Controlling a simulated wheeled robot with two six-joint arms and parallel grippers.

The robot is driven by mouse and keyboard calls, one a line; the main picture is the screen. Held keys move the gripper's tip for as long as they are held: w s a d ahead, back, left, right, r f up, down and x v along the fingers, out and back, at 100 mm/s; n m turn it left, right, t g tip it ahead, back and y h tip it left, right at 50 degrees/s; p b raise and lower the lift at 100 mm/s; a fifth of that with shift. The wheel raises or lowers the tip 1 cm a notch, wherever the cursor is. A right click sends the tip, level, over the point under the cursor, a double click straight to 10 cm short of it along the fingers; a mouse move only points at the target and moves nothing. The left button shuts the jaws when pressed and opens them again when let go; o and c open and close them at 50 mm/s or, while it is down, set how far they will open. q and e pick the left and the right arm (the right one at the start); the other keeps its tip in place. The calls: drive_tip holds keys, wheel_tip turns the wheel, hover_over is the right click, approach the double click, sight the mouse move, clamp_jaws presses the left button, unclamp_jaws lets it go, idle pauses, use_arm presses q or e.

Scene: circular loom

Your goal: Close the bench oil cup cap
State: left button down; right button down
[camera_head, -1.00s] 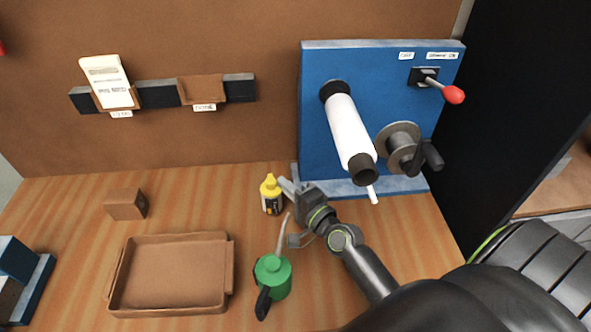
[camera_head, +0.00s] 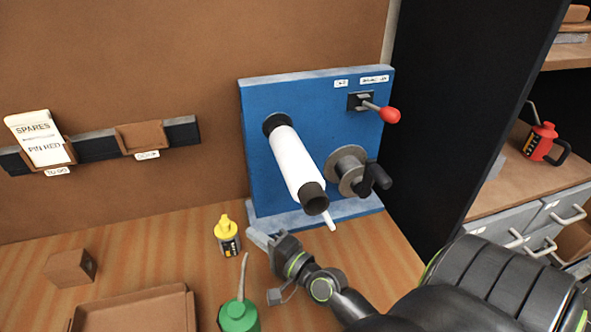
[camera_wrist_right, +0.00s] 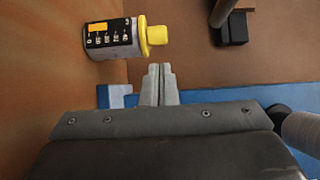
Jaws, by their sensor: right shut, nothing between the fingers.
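A small bottle (camera_head: 228,238) with a dark label and a yellow top stands upright on the wooden bench in the head view. It also shows in the right wrist view (camera_wrist_right: 112,39), with its yellow top on. No other oil cup stands out, and I cannot tell whether this is the one meant. My right gripper (camera_head: 255,236) is shut and empty, just right of the bottle and apart from it. My left gripper is not in view.
A green oil can (camera_head: 239,318) with a thin spout stands in front of the bottle. A blue machine panel (camera_head: 265,95) with a white roller (camera_head: 298,165), crank and red-knobbed lever (camera_head: 389,115) rises behind. A brown tray (camera_head: 135,309) and block (camera_head: 71,268) lie left.

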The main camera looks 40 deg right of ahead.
drive_tip(key=s+b, duration=0.1)
drive_tip(key=s, duration=0.2)
drive_tip(key=s+d+b, duration=0.1)
drive_tip(key=s, duration=0.3)
drive_tip(key=s+b, duration=0.2)
drive_tip(key=s, duration=0.2)
drive_tip(key=shift+d+f, duration=0.15)
drive_tip(key=shift+d, duration=0.2)
drive_tip(key=shift+s+d+r, duration=0.1)
drive_tip(key=shift+s+r, duration=0.1)
drive_tip(key=shift+s, duration=0.5)
